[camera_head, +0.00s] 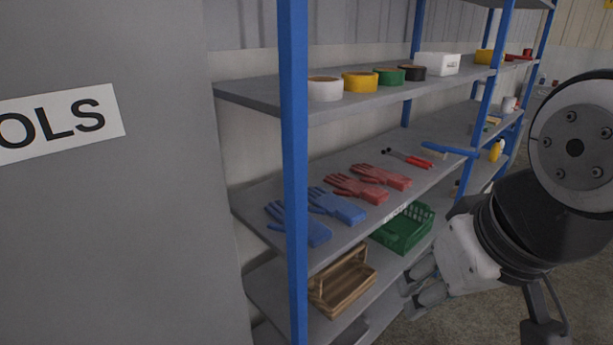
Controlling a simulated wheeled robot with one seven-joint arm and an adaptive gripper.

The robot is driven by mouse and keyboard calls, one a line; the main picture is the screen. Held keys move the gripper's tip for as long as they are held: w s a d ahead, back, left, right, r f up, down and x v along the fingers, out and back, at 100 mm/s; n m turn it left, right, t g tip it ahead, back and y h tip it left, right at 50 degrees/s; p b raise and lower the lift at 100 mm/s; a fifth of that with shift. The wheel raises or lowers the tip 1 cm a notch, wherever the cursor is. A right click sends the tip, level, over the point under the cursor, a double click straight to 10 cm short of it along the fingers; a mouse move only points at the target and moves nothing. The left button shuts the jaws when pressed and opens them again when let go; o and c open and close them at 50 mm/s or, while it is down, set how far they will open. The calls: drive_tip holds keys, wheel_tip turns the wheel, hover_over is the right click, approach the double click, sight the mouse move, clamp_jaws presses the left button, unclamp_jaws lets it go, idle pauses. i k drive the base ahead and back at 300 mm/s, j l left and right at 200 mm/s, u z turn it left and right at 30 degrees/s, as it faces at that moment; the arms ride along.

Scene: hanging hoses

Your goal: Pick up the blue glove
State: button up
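Two blue gloves lie flat on the middle shelf (395,210), side by side. One blue glove (343,208) shows fully just right of the blue post. The other blue glove (318,232) is nearer and partly hidden behind the post. My gripper (410,286) is right of and below the gloves, in front of the lower shelf and apart from them. Its fingers look spread with a gap between them, and nothing shows in it.
Two red gloves (370,189) lie beyond the blue ones, then red-handled pliers (408,158). The blue front post (294,170) stands close to the gloves. Tape rolls (360,82) sit above; a green basket (402,232) and wooden crate (345,286) sit below. A grey cabinet (110,220) stands left.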

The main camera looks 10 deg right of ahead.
sight(324, 202)
drive_tip(key=i+l+u, duration=0.15)
drive_tip(key=l, duration=0.2)
drive_tip(key=i+l+u, duration=0.1)
drive_tip(key=l, duration=0.25)
drive_tip(key=i+l+u, duration=0.15)
drive_tip(key=l, duration=0.2)
drive_tip(key=i+l+u, duration=0.15)
drive_tip(key=l, duration=0.25)
